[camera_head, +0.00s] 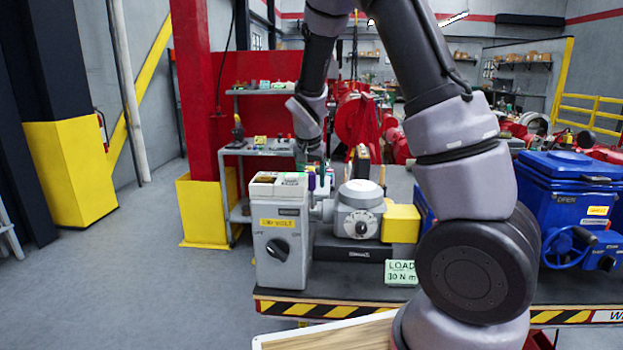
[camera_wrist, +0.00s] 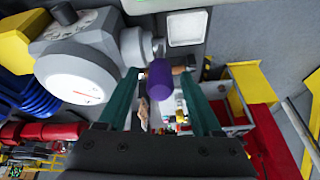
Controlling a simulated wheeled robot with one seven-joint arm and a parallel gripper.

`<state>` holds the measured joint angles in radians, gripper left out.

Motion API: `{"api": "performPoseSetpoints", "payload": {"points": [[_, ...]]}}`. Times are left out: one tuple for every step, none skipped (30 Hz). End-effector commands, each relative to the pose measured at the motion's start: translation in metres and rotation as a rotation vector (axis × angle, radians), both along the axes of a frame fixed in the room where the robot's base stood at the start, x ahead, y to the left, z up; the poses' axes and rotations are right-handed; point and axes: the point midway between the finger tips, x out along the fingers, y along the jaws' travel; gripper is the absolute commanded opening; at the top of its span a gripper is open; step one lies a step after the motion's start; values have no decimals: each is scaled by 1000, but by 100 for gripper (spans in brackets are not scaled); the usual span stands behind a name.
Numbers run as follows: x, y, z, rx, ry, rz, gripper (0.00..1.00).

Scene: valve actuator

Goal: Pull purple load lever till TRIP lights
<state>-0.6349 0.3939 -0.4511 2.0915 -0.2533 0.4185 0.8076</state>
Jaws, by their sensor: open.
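The purple load lever (camera_wrist: 160,82) shows in the wrist view as a short purple cylinder between my two teal fingers. In the head view its purple grip (camera_head: 311,181) is small, just right of the grey control box (camera_head: 283,232). My gripper (camera_wrist: 161,76) is open, with one finger on each side of the lever and a visible gap at each. In the head view my gripper (camera_head: 317,170) points down beside the control box and is partly hard to make out. The grey valve actuator (camera_head: 359,208) stands right of the lever. I cannot make out a TRIP light.
A green sign (camera_head: 401,272) reading LOAD 30 N m stands at the bench front. A yellow block (camera_head: 400,222) adjoins the actuator. Blue equipment (camera_head: 570,205) stands on the right. A yellow-based red column (camera_head: 207,210) stands at left behind the bench. Floor at left is clear.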

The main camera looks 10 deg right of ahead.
Motion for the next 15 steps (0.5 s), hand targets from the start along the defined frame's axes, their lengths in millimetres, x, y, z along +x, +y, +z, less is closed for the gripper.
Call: {"api": "performPoseSetpoints", "payload": {"points": [[0, 0, 0, 0, 0, 0, 66], [0, 0, 0, 0, 0, 0, 55], [0, 0, 0, 0, 0, 0, 40], [0, 0, 0, 0, 0, 0, 28], [0, 0, 0, 0, 0, 0, 17], [0, 0, 0, 0, 0, 0, 1], [0, 0, 0, 0, 0, 0, 0], [0, 0, 0, 0, 0, 0, 0], [0, 0, 0, 0, 0, 0, 0], [0, 0, 0, 0, 0, 0, 0], [0, 0, 0, 0, 0, 0, 0], [0, 0, 0, 0, 0, 0, 0], [0, 0, 0, 0, 0, 0, 0], [0, 0, 0, 0, 0, 0, 0], [0, 0, 0, 0, 0, 0, 0]]}}
